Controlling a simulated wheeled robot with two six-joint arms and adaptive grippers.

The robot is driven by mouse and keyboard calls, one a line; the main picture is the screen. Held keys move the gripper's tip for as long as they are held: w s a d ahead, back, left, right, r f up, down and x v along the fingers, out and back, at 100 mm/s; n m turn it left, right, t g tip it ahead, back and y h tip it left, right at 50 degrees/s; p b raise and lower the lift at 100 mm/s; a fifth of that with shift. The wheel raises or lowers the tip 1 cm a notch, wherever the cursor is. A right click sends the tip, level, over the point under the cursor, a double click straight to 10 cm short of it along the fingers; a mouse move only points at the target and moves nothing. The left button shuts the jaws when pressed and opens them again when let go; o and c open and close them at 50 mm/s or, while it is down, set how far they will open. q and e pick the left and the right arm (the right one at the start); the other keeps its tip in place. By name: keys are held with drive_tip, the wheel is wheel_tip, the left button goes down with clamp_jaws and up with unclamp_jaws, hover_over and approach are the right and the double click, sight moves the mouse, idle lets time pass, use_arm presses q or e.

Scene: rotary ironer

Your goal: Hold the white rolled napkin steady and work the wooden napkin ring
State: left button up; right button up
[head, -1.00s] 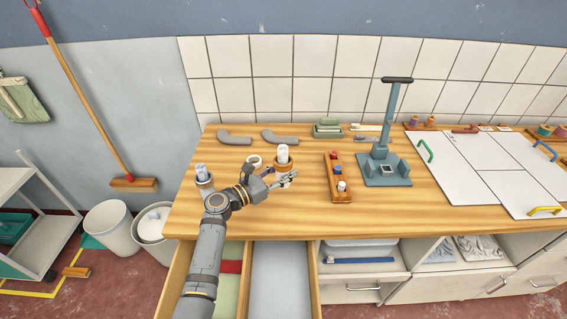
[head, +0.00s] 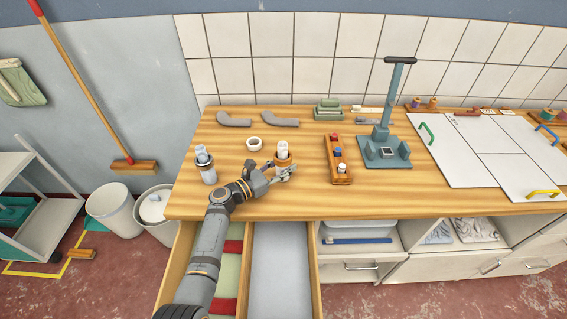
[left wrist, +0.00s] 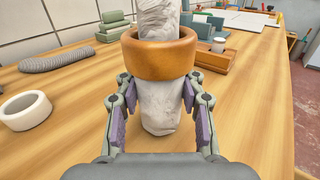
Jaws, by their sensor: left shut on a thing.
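The white rolled napkin (left wrist: 160,112) is upright in the left wrist view, with a faint grey marbled pattern. The wooden napkin ring (left wrist: 160,55), orange-brown, is around its upper part, and the roll sticks out above and below. My left gripper (left wrist: 160,92) is shut on the napkin just below the ring, one finger on each side. In the head view, the ring (head: 283,162) and the napkin top (head: 282,148) show at my left gripper (head: 288,173), near the table's front. Whether the napkin's foot touches the table is unclear. My right gripper is not in view.
A white ring (head: 254,144) lies behind and left of the napkin. Another white roll in a grey holder (head: 207,168) stands at left. A drawer (head: 280,270) below is open.

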use_arm(q)
drive_tip(key=shift+f, duration=0.15)
idle(0.4)
drive_tip(key=o, duration=1)
drive_tip(key=shift+c, duration=0.2)
drive_tip(key=shift+r+p, duration=0.3)
drive_tip(key=shift+c, duration=0.2)
drive_tip(key=c, duration=0.6)
